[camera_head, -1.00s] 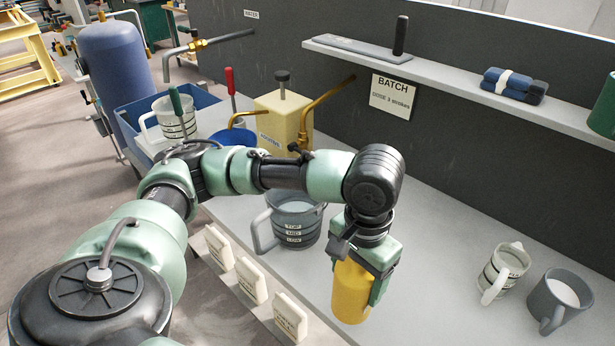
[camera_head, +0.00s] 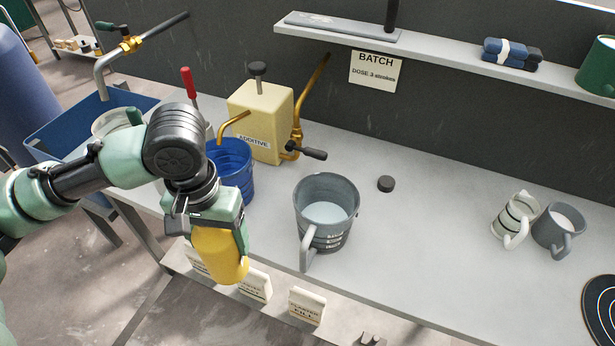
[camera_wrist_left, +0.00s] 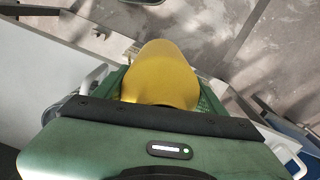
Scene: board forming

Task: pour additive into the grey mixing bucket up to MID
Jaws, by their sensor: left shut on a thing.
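My left gripper (camera_head: 212,232) is shut on a yellow container (camera_head: 220,258), held tilted near the table's front edge. The yellow container also shows in the left wrist view (camera_wrist_left: 163,75); its contents are hidden. The grey mixing bucket (camera_head: 312,190) stands upright on the table, right of and apart from the gripper. It holds pale liquid; dark level bands show on its side, but I cannot read its level against MID. The cream tank marked ADDITIVE (camera_head: 246,115) stands behind, with a black-knobbed top and brass spouts. My right gripper is not in view.
A blue bucket (camera_head: 236,165) stands beneath the brass spout. A black puck (camera_head: 385,184) lies right of the grey bucket. Two mugs, white (camera_head: 512,215) and grey (camera_head: 562,222), stand at right. Cream label plates (camera_head: 307,306) line the front edge.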

